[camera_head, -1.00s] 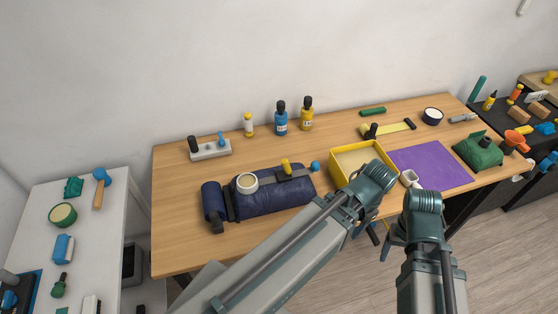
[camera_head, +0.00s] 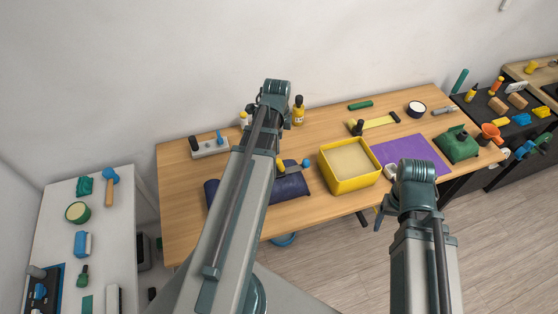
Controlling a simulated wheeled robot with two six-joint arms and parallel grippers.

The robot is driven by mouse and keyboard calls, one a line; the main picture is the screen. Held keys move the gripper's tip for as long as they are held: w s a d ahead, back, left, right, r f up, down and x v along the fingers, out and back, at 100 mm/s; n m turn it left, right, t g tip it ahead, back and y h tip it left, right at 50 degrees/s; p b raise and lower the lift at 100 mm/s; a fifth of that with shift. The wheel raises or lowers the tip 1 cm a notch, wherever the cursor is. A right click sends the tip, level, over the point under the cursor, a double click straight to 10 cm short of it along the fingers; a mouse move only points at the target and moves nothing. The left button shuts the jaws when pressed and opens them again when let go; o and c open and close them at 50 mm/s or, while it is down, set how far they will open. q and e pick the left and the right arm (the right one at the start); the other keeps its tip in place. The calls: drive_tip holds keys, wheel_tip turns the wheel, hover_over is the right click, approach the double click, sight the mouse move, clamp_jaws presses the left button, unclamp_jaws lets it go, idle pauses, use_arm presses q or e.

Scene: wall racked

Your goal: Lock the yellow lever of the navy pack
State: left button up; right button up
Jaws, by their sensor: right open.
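The navy pack (camera_head: 290,187) lies on the wooden table, left of the yellow box. My left arm crosses in front of it and hides its middle; its left end shows beside the arm. The yellow lever (camera_head: 280,163) shows in part at the arm's right edge, on top of the pack, near a grey bar and a blue knob (camera_head: 306,163). I cannot tell the lever's exact angle.
A yellow box (camera_head: 351,184) stands right of the pack, with a purple mat (camera_head: 418,156) beyond it. A grey block with knobs (camera_head: 209,148) is at the back left. The table's left front is clear.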

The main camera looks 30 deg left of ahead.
sight(279, 160)
use_arm(q)
drive_tip(key=f+b, duration=0.4)
drive_tip(key=w+f+b, duration=0.1)
drive_tip(key=f+b, duration=0.8)
drive_tip(key=shift+w+a+f, duration=0.25)
drive_tip(key=shift+f, duration=0.15)
drive_tip(key=shift+r, duration=0.1)
clamp_jaws()
